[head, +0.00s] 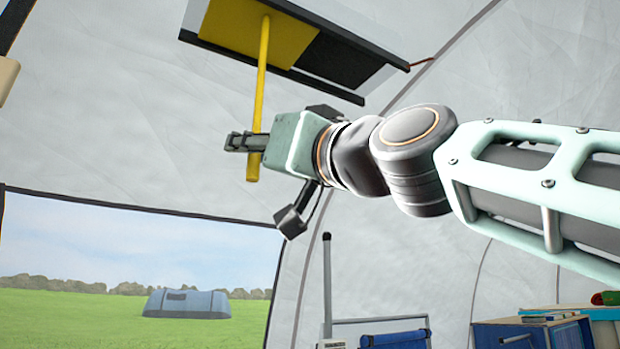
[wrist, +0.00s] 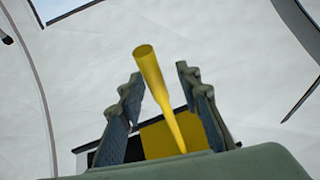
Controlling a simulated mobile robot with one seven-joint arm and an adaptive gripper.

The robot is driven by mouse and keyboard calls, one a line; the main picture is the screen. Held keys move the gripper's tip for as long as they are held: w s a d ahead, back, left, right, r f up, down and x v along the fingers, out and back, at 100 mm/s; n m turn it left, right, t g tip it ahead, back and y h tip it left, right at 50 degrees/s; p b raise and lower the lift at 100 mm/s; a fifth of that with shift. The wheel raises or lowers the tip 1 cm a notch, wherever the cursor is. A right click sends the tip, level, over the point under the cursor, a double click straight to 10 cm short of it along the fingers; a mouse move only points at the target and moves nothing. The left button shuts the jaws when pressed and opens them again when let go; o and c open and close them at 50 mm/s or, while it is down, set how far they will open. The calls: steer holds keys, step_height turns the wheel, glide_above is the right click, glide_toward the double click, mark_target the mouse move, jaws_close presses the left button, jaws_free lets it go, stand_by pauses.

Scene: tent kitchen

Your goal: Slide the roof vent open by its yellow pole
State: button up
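The roof vent has a dark frame (head: 310,85) high in the tent ceiling in the head view. A yellow panel (head: 240,24) fills its left part, and its right part is dark (head: 345,58). The yellow pole (head: 261,85) hangs down from the panel. My gripper (head: 238,142) is around the pole near its lower end, which sticks out below the fingers. In the wrist view the pole (wrist: 150,72) stands between the two spread fingers (wrist: 160,78), with a gap visible on each side. The yellow panel (wrist: 160,138) is partly hidden behind my gripper there.
Pale tent walls (head: 130,110) surround the vent. A window or opening at lower left shows grass and a blue tent (head: 187,304). A blue chair (head: 395,338) and a blue cabinet (head: 530,335) stand low at the right. The air around the pole is clear.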

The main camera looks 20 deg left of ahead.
steer(key=v, duration=1.1)
steer(key=shift+s+d, duration=0.1)
